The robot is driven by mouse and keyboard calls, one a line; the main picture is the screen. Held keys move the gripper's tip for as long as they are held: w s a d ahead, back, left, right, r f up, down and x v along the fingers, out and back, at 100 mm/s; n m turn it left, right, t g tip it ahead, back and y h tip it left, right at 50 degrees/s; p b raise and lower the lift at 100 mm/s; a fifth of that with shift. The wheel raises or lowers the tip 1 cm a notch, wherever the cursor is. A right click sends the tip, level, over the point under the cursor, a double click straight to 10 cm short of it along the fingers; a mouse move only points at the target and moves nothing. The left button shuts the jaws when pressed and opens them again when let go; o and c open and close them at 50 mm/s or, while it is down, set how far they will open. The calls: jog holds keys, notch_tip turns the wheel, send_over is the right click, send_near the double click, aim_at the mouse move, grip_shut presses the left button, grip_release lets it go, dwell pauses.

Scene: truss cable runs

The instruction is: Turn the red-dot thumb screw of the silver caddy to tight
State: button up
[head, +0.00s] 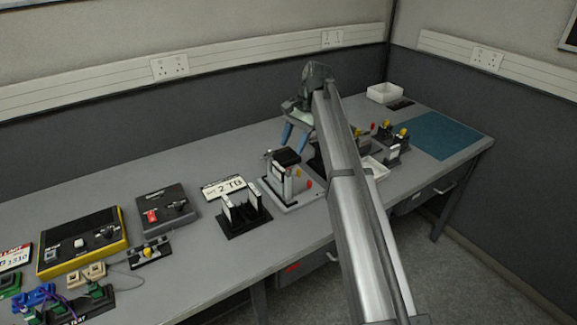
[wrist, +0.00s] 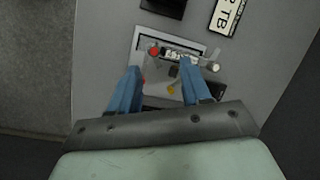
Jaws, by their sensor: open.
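The silver caddy (head: 283,183) stands mid-bench in the head view, a grey block with a dark top on a light base plate. A red knob (head: 309,183) and a yellow knob (head: 297,171) show on its right side. My gripper (head: 296,138) is open, with blue fingers pointing down above and behind the caddy. In the wrist view the open fingers (wrist: 160,70) hang over a silver fixture with a red round head (wrist: 154,51) and a yellow one (wrist: 171,91). Another bit of red shows by the left finger, mostly hidden. I cannot tell whether any screw is tight.
A black stand (head: 243,216) and a "2 TB" label card (head: 223,187) are left of the caddy. Several small fixtures with yellow and red knobs (head: 401,134) stand to the right, partly behind my arm. A white bin (head: 385,93) and a clear teal mat (head: 440,135) lie beyond.

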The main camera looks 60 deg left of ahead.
aim_at(288, 168)
notch_tip(288, 168, up, 6)
jog(key=s+f+n+t, duration=0.1)
jog(key=s+n+t, duration=0.1)
jog(key=t, duration=0.2)
jog(key=shift+h, duration=0.3)
notch_tip(288, 168, down, 13)
jog(key=shift+d+f, duration=0.1)
jog(key=shift+c, duration=0.4)
grip_shut()
